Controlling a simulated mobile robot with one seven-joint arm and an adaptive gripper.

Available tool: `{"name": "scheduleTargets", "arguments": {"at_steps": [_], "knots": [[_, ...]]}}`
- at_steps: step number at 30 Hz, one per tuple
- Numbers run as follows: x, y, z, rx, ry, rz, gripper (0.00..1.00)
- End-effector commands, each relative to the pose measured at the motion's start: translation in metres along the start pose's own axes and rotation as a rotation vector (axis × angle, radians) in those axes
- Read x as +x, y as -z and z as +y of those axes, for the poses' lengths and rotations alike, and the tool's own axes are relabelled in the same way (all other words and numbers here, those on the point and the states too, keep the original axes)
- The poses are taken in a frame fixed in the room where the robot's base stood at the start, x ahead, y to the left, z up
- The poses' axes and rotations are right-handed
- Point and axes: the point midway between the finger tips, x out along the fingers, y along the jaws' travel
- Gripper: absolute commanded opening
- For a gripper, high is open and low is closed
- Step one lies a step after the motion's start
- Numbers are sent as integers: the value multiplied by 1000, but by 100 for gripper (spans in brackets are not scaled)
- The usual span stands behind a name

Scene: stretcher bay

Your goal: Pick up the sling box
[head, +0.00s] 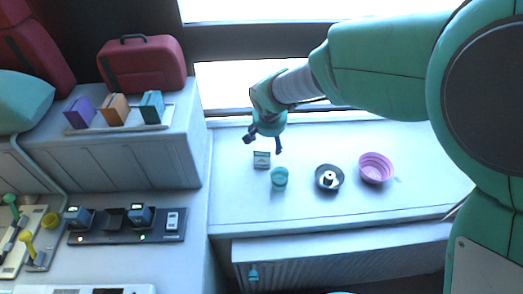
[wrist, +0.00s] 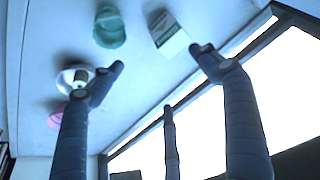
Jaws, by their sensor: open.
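A small white and green box (head: 261,159), which I take as the sling box, stands on the white counter (head: 230,205) below the window. Its label is too small to read. My gripper (head: 264,144) is open and empty just above and behind it. In the wrist view the box (wrist: 168,33) shows at the top, beyond the spread fingers of my gripper (wrist: 157,58), nearer the right finger. The fingers look apart from it.
Close right of the box is a teal cup (head: 279,178); farther right are a dark round dish (head: 329,177) and a pink bowl (head: 376,168). Purple, orange and teal boxes sit on a tray (head: 150,126) on the left cabinet. The window edge runs behind the counter.

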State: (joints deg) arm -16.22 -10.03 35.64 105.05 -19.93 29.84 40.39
Motion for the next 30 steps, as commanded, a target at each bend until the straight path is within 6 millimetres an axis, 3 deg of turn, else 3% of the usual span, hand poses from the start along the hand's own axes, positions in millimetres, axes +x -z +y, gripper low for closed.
{"name": "scheduleTargets", "arguments": {"at_steps": [3, 6, 22, 30], "knots": [[32, -2, -19, 0, 2, -7, 77], [46, -4, -28, 3, 3, -10, 77], [56, -4, -32, 6, 4, -10, 77], [84, -6, -31, 5, 3, -12, 77]]}}
